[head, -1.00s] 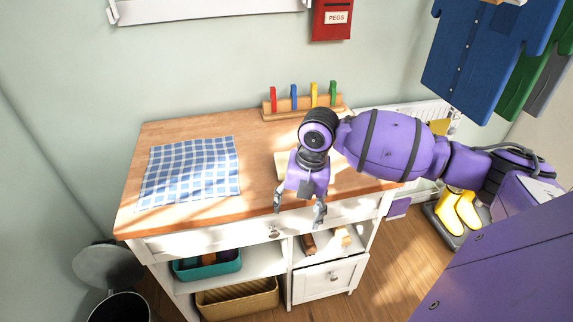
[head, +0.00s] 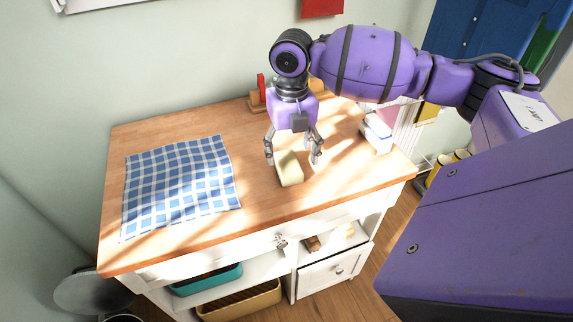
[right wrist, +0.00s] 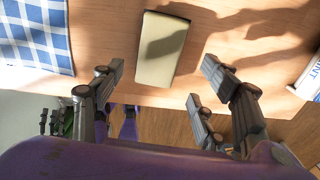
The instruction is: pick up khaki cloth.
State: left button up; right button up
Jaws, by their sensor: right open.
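The khaki cloth (head: 289,169) is a small folded pale rectangle lying flat on the wooden worktop, near its front right part. It also shows in the right wrist view (right wrist: 163,48), at the top centre. My right gripper (head: 292,157) is open and pointing down, its fingers apart with the cloth between or just below them in the head view. In the right wrist view the cloth lies beyond the open fingertips and nothing is held. Whether the fingers touch the worktop cannot be told.
A blue-and-white checked cloth (head: 180,186) lies at the left of the worktop (head: 262,215). A peg rack (head: 257,102) stands at the back, partly hidden by my arm. A white box (head: 376,134) stands at the right edge. Shelves below hold a teal bin (head: 207,280).

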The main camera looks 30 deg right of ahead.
aim_at(289, 165)
jog(key=shift+f, duration=0.4)
jog(key=f, duration=0.3)
jog(key=shift+w+a+f, duration=0.1)
jog(key=shift+w+f, duration=0.2)
jog(key=shift+f, duration=0.4)
jog(key=c, duration=1.1)
pick_arm(q)
jog(key=shift+w+r, duration=0.15)
jog(key=shift+w, duration=0.1)
pick_arm(e)
jog(key=shift+c, duration=0.2)
jog(key=shift+r, duration=0.15)
